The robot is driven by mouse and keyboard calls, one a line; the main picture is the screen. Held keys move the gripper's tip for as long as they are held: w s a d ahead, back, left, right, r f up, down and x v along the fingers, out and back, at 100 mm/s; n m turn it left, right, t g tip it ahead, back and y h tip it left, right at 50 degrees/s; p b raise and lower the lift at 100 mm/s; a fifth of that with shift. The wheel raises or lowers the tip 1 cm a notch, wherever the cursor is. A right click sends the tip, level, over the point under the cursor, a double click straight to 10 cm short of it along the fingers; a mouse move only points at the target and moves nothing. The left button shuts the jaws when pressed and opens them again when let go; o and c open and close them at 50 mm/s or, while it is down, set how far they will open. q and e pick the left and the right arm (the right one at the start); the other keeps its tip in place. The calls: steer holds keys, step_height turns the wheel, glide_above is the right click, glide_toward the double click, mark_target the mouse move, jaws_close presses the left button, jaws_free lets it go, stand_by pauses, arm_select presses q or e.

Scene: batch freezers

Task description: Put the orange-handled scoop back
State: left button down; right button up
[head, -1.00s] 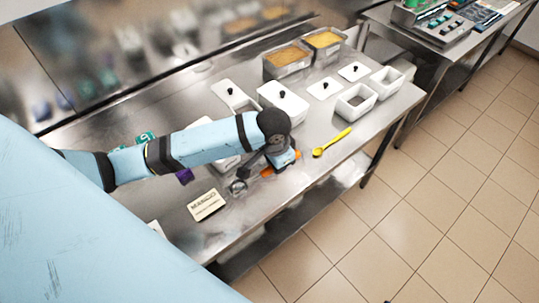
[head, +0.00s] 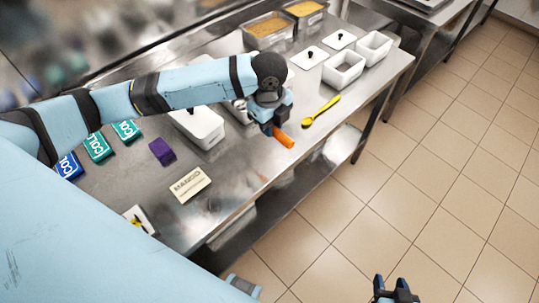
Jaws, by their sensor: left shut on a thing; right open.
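My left gripper (head: 272,124) is shut on the orange-handled scoop (head: 284,139) near the front edge of the steel counter. The orange handle sticks out from the fingers toward the lower right. The scoop's bowl is mostly hidden behind my gripper and wrist; a greyish bit shows just left of the wrist. My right gripper (head: 396,290) is open and empty at the bottom of the view, over the tiled floor.
A yellow spoon (head: 320,111) lies right of the scoop. White tubs (head: 344,70) and lids stand behind it. A mango card (head: 190,186), a purple block (head: 162,151) and several labelled packs (head: 97,146) lie left. The counter right of the card is clear.

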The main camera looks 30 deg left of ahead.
arm_select(q)
glide_above(271, 162)
step_height(271, 162, down, 9)
steer(key=shift+f, duration=2.45)
steer(key=c, duration=1)
jaws_free()
steer(key=shift+f, duration=0.15)
steer(key=shift+o, duration=0.2)
steer(key=r, duration=1.2)
steer(key=shift+s+a+r, duration=0.15)
steer(key=shift+s+r, duration=0.05)
steer(key=shift+f, duration=0.1)
